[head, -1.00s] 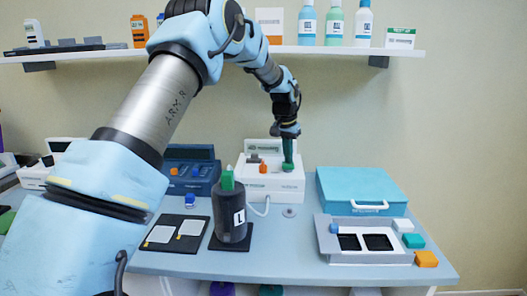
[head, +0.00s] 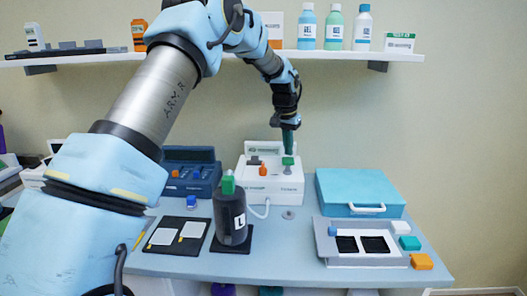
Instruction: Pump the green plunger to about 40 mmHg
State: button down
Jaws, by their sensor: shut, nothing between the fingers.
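A white pump unit (head: 272,187) stands at the back middle of the table. On its top right is a green plunger knob (head: 288,161), and an orange knob (head: 263,170) is to its left. A small panel with a green label (head: 265,147) stands at its back; no pressure reading can be made out. My gripper (head: 289,151) points down, shut and empty, with its dark green fingertips right over the green knob. Whether they touch it I cannot tell. A dark cylinder (head: 231,212) marked L, with a green top (head: 228,184), stands in front left, beside a pale hose (head: 263,209).
A blue console (head: 190,181) stands left of the unit. A teal case (head: 358,190) and a grey tray (head: 340,262) with small blocks are at right. A shelf (head: 215,57) with bottles runs above, behind my arm.

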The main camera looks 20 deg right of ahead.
dwell(0.4)
jog(key=shift+r+p, duration=1.8)
jog(key=shift+r, duration=0.8)
jog(key=s+a+f+n+b, duration=0.1)
jog(key=a+n, duration=0.1)
jog(key=a, duration=1.1)
jog(key=s+a+n+b, duration=0.1)
jog(key=s+a+n, duration=0.15)
jog(key=a, duration=1.05)
jog(key=s+a+f+n+b, duration=0.1)
jog(key=s+a+f+n, duration=0.1)
jog(key=s+a, duration=0.6)
jog(key=s+a+f+n+y, duration=0.1)
jog(key=s+a+f+n, duration=0.1)
jog(key=s+a, duration=0.6)
jog(key=a+n, duration=0.1)
jog(key=a, duration=0.1)
jog(key=shift+a+f+y+b, duration=0.2)
jog(key=shift+a+y+b, duration=0.1)
jog(key=shift+b, duration=0.1)
